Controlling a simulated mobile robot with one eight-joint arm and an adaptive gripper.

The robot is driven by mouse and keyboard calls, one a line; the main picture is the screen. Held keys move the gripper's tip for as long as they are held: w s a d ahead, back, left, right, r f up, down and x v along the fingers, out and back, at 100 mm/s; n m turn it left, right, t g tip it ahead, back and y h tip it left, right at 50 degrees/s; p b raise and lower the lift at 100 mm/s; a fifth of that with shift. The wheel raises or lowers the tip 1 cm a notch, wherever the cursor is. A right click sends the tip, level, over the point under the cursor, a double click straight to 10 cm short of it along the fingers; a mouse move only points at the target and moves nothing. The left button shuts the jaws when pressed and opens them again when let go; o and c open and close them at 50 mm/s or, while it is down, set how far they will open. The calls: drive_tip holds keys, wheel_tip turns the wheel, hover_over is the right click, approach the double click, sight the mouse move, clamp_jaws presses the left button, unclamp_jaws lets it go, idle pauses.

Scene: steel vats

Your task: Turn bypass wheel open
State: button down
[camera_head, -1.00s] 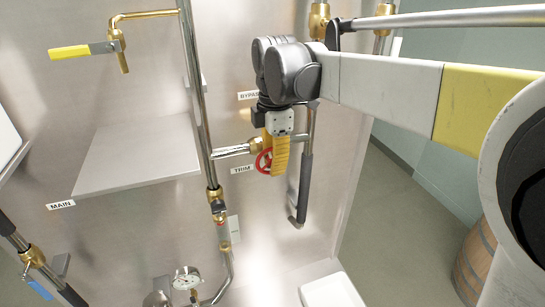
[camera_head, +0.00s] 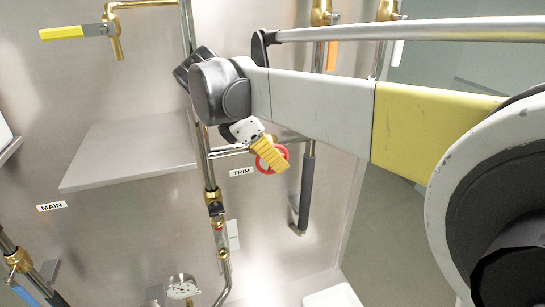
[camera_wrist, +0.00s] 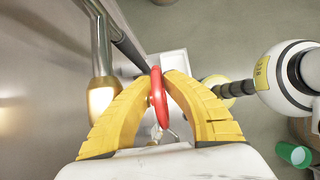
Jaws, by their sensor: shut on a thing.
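The red wheel (camera_head: 272,156) is on a horizontal pipe just right of the TRIM label (camera_head: 242,172) in the head view. In the wrist view the red wheel (camera_wrist: 158,97) stands edge-on between the two yellow fingers. My gripper (camera_head: 270,158) is shut on its rim, and its fingers slant down to the right in the head view. The fingers (camera_wrist: 160,78) press on the wheel from both sides. My wrist hides the BYPASS label and part of the pipe behind it.
A yellow-handled valve (camera_head: 75,32) sits at upper left. A grey shelf (camera_head: 130,155) juts out above the MAIN label (camera_head: 52,207). A gauge (camera_head: 181,286) is low on the panel. A dark-sleeved pipe (camera_head: 305,185) hangs right of the wheel. A green cup-like object (camera_wrist: 293,154) lies on the floor.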

drive_tip(key=shift+t+h+b, duration=0.3)
drive_tip(key=shift+h+b, duration=0.65)
drive_tip(key=shift+h, duration=0.05)
drive_tip(key=shift+d+r, duration=0.1)
drive_tip(key=shift+r, duration=0.05)
drive_tip(key=c, duration=1.5)
unclamp_jaws()
drive_tip(key=shift+o, duration=0.2)
wheel_tip(320, 180, up, 10)
drive_tip(key=shift+r, duration=0.1)
